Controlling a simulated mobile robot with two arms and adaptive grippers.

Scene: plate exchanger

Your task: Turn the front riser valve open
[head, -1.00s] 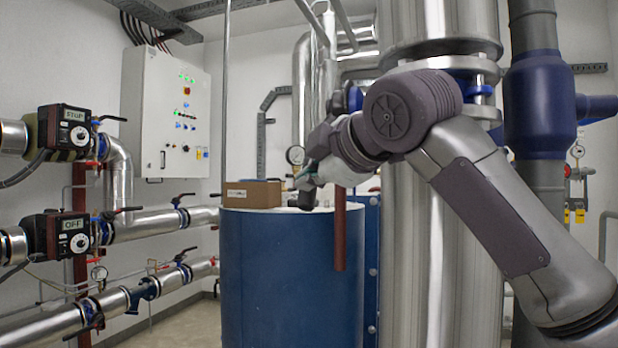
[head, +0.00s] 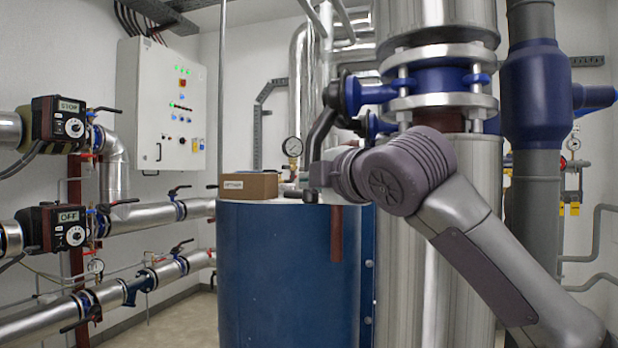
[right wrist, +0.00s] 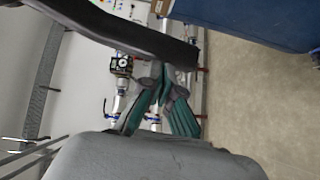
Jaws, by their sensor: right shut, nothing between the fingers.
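The front riser valve (head: 440,82) is a blue body between two steel flanges on the big riser. Its blue stem (head: 366,95) points left, and a dark lever (head: 318,138) hangs down from the stem's end. My right gripper (head: 318,176) is at the lever's lower part, with my wrist just right of it; its fingertips are mostly hidden in the head view. In the right wrist view the green-padded fingers (right wrist: 166,108) are shut and empty. A dark bar (right wrist: 120,32), seemingly the lever, passes close across that view. I cannot tell if they touch. My left gripper is out of view.
A blue tank (head: 275,270) stands below my right gripper, with a cardboard box (head: 249,186) on top. A pressure gauge (head: 293,146) is behind. Pipes with two pumps (head: 60,118) and a control cabinet (head: 161,105) are at the left. Open floor shows beside the tank.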

